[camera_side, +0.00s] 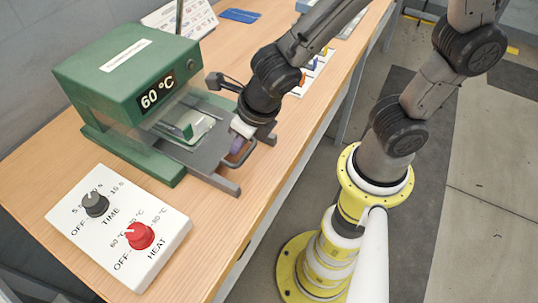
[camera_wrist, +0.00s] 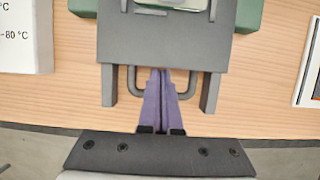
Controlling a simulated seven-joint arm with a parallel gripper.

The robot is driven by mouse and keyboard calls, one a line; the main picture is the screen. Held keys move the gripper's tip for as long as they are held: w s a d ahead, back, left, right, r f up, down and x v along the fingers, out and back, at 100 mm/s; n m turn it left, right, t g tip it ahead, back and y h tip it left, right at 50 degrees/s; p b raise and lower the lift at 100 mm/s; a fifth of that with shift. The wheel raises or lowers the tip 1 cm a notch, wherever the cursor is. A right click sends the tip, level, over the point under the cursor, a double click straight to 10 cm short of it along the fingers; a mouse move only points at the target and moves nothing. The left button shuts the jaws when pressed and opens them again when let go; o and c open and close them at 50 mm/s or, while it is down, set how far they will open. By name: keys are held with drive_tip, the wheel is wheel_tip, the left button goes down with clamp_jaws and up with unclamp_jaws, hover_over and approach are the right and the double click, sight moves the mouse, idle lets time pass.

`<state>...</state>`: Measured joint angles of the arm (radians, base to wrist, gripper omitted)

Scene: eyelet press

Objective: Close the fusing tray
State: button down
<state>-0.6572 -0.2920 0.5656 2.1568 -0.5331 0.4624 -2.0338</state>
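The fusing tray (camera_side: 208,152) is a dark grey plate drawn out of the front of the green press (camera_side: 125,72). A pale clear piece (camera_side: 197,127) lies on it, partly under the press. The tray also fills the top of the wrist view (camera_wrist: 165,45), with a U-shaped handle (camera_wrist: 190,88) on its front edge. My gripper (camera_wrist: 159,72) has purple fingers that lie together across the middle of the handle, with tips near the tray's front edge. It also shows at the handle in the side view (camera_side: 237,145). Whether the fingers touch the handle is unclear.
The press display reads 60 °C. A white control box (camera_side: 118,222) with a grey TIME knob (camera_side: 95,204) and a red HEAT knob (camera_side: 139,236) stands at the near left. A blue item (camera_side: 239,15) and a white panel lie farther back. The table edge runs close to the handle.

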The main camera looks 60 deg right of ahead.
sight(216, 140)
drive_tip(key=w, duration=0.4)
drive_tip(key=shift+w, duration=0.4)
drive_tip(key=shift+r, duration=0.15)
drive_tip(key=v, duration=0.9)
drive_tip(key=d+r+m, duration=0.3)
drive_tip(key=d+r, duration=0.1)
drive_tip(key=d, duration=0.2)
drive_tip(key=s+d+m, duration=0.4)
drive_tip(key=s+m, duration=0.2)
drive_tip(key=m, duration=1)
drive_tip(key=s+d+m+t, duration=0.1)
drive_tip(key=s+d+m, duration=0.3)
drive_tip(key=m, duration=1.3)
drive_tip(key=shift+s+d+r, duration=0.2)
drive_tip(key=shift+s, duration=0.7)
